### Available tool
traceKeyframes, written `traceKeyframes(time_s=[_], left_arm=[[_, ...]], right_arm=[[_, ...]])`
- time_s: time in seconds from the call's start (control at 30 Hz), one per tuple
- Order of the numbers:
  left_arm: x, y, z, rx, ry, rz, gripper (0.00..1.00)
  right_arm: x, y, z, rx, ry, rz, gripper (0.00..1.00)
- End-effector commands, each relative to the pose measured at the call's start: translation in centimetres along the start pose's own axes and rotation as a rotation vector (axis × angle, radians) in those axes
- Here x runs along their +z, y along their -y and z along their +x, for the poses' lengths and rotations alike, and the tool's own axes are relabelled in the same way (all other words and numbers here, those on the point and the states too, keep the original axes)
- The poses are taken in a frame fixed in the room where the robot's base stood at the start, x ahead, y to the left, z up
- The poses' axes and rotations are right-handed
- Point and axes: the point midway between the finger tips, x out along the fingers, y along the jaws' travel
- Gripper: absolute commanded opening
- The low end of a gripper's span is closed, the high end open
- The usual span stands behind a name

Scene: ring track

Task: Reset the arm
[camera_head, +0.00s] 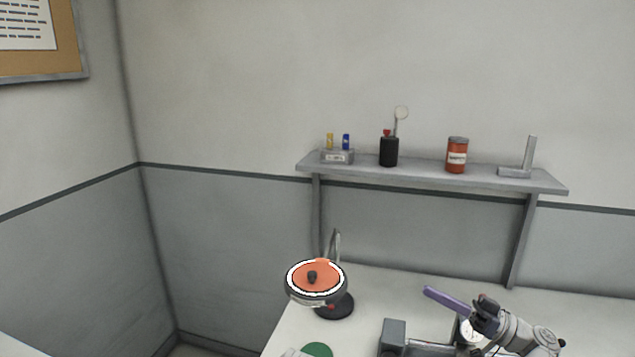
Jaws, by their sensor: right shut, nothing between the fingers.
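My right arm comes in at the lower right, over the workbench. My right gripper (434,293) points up and to the left. Its purple fingers look pressed together as one bar, with a dark body behind them, and it is shut and empty. Its tip is apart from the orange round-topped device to its left. My left gripper is not in the picture.
The orange-topped device (328,278) stands on a black base on the pale workbench (385,290). A green disc (317,350) and a grey block (394,333) are at the front. A wall shelf (425,173) holds a black cup (389,152) and an orange can (457,156).

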Motion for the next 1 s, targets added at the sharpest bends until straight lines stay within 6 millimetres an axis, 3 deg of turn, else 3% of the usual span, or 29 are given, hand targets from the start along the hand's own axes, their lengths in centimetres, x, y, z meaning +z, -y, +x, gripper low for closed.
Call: traceKeyframes(time_s=[0.37,0.57,0.67,0.83,1.0], left_arm=[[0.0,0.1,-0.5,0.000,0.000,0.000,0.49],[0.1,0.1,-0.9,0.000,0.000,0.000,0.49],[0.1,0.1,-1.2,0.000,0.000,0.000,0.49],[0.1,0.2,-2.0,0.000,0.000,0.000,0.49],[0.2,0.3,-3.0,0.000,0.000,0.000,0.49]], right_arm=[[4.7,-0.1,3.5,0.015,0.175,0.136,0.00],[9.4,0.3,6.3,0.046,0.354,0.259,0.00],[12.5,0.8,7.6,0.075,0.474,0.332,0.00],[19.5,2.4,9.6,0.178,0.759,0.471,0.00],[27.1,4.7,9.4,0.394,1.131,0.565,0.00]])
